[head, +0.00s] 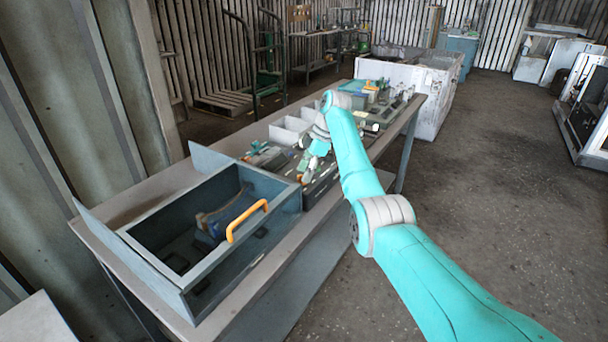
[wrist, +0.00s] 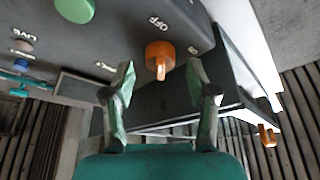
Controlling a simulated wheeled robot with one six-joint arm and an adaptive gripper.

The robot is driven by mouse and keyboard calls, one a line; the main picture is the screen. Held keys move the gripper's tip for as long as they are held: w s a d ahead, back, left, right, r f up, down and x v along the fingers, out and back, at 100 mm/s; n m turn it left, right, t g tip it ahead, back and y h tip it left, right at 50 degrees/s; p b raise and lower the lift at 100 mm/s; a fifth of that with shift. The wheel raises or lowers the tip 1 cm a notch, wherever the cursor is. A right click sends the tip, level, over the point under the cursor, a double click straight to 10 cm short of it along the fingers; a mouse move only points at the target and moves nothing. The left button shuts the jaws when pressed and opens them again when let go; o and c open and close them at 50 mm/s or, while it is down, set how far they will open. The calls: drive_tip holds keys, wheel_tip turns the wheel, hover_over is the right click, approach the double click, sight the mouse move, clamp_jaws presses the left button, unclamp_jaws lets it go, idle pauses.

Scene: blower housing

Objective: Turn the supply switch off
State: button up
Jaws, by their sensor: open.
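In the wrist view an orange rotary switch (wrist: 158,54) sits on a dark grey panel (wrist: 120,35). Other small white marks flank the knob, too small to read surely. My gripper (wrist: 160,80) is open and empty, its two fingertips below and to either side of the knob, apart from it as far as I can tell. In the head view my gripper (head: 308,168) is over equipment on the bench; the switch cannot be made out there.
A green round button (wrist: 75,9) and a blue one lie left on the panel. In the head view an open grey box (head: 160,270) with an orange handle (head: 247,220) stands on the near bench.

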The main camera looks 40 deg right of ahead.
drive_tip(key=v, duration=1)
drive_tip(key=shift+r, duration=0.25)
drive_tip(key=shift+d, duration=0.1)
